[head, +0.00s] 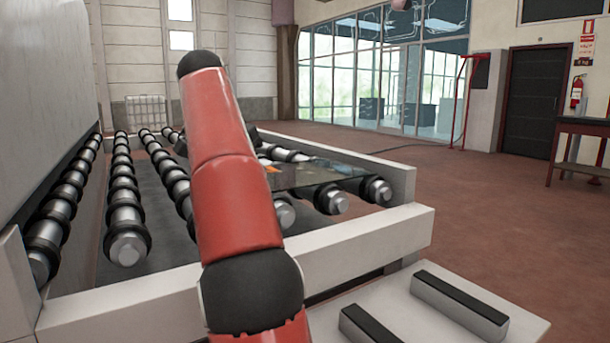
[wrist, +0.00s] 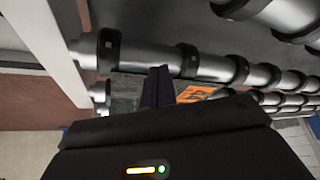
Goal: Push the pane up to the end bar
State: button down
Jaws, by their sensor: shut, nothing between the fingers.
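A dark, see-through glass pane (head: 315,174) lies flat across the rollers at the right of the head view. It carries an orange label (head: 271,169), which also shows in the wrist view (wrist: 198,93). A pale bar (head: 403,178) closes the bed on the right, and the pane's right edge lies near it; I cannot tell the exact gap. My gripper is mostly hidden behind my red arm in the head view. In the wrist view the shut dark fingers of my gripper (wrist: 158,86) overlap the pane beside the label. Contact cannot be told.
Rows of ringed rollers (head: 124,222) fill the bed. A thick pale front beam (head: 335,245) borders it on my side. A pale board (head: 400,310) with two black-topped blocks (head: 458,303) stands in front. A tall grey panel (head: 40,70) rises at left. Open floor lies right.

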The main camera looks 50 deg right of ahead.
jog(key=shift+f, duration=0.4)
jog(key=shift+d, duration=0.1)
jog(key=shift+s+d, duration=0.2)
jog(key=shift+d, duration=0.5)
jog(key=shift+s+d, duration=0.15)
jog(key=shift+d, duration=0.5)
jog(key=shift+a, duration=0.15)
jog(key=a, duration=0.3)
jog(key=shift+w+a+p, duration=0.1)
jog(key=shift+w+p, duration=0.25)
jog(key=shift+w, duration=0.05)
